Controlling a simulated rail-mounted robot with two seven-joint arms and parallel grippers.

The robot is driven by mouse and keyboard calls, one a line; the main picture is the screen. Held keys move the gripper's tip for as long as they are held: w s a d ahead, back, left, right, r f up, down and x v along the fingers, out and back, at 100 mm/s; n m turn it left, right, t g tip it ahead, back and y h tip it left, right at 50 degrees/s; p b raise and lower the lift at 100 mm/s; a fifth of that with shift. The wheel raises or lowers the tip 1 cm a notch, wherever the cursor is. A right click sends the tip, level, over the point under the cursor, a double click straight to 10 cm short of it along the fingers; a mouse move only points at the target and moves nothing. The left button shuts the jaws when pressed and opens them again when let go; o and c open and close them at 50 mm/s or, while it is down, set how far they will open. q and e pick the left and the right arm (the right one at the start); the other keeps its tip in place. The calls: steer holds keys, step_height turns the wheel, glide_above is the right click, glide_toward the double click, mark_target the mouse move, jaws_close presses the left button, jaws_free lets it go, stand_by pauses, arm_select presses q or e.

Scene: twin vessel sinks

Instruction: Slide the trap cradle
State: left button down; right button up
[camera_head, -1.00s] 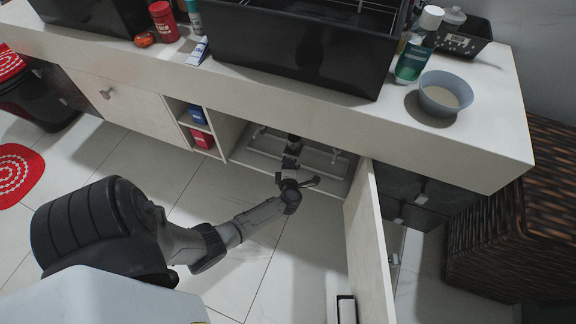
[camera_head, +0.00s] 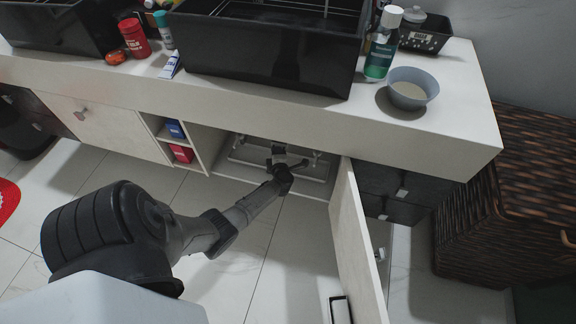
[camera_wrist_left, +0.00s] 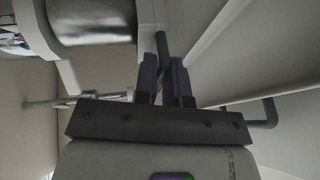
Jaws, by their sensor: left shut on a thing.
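The trap cradle (camera_head: 240,157) is a pale rail frame low inside the open cabinet bay, under the right sink. Dark trap pieces stand behind my wrist, partly hidden by it. My left gripper (camera_head: 281,165) is at the cradle's front, inside the bay opening. In the left wrist view its two dark purple fingers (camera_wrist_left: 166,78) are shut on a thin dark grey bar (camera_wrist_left: 163,44), which seems to be the cradle's handle. A shiny metal cylinder (camera_wrist_left: 95,22) is close at the upper left there. My right gripper is out of view.
The open cabinet door (camera_head: 358,245) stands right of my left arm. The counter edge (camera_head: 270,115) overhangs the bay. Cubbies with a blue box (camera_head: 175,129) and a red box (camera_head: 181,153) are left of it. A wicker basket (camera_head: 490,205) is at the right.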

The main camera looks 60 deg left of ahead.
arm_select(q)
steer(key=shift+s+d+f, duration=0.1)
steer(key=shift+f, duration=0.15)
steer(key=c, duration=1.6)
jaws_free()
steer(key=o, duration=0.4)
steer(key=shift+w+a+r, duration=0.15)
steer(key=shift+w+a, duration=0.05)
steer(key=shift+c, duration=0.2)
